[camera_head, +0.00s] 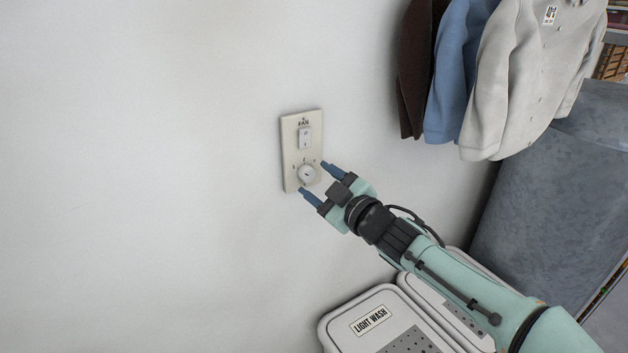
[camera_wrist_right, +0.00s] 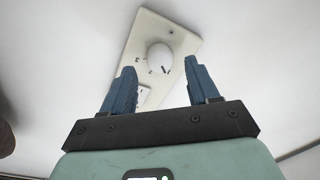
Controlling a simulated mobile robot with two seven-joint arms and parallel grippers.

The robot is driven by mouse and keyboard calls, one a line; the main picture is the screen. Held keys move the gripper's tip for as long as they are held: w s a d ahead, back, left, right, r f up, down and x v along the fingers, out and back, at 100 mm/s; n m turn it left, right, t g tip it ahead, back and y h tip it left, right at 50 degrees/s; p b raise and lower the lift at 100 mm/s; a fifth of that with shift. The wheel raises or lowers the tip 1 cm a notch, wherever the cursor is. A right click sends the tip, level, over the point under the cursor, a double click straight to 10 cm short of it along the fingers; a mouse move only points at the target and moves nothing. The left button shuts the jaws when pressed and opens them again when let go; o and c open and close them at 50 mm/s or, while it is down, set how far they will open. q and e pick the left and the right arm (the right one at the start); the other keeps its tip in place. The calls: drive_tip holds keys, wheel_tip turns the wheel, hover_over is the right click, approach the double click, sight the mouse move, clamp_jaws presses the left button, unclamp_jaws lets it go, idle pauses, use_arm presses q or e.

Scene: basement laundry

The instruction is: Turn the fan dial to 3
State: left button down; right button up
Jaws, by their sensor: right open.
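A beige wall plate marked FAN (camera_head: 288,150) is on the white wall, with a rocker switch (camera_head: 305,138) above and a round white dial (camera_head: 306,174) below. In the right wrist view the dial (camera_wrist_right: 159,57) has a dark pointer mark and small marks around it, too small to read. My right gripper (camera_head: 313,177) is open, its blue fingertips spread on either side of the dial. In the right wrist view the gripper (camera_wrist_right: 163,78) is empty and the dial shows beyond the gap between the fingers. I cannot tell whether the fingers touch it. My left gripper is not in view.
Brown, blue and off-white shirts (camera_head: 510,85) hang at the upper right. White bins, one labelled LIGHT WASH (camera_head: 371,320), stand below my right arm. A grey-blue surface (camera_head: 560,190) is at the right. The wall left of the plate is bare.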

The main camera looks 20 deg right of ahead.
sight(307, 174)
drive_tip(key=shift+x, duration=1.1)
drive_tip(key=c, duration=1)
drive_tip(key=shift+c, duration=0.2)
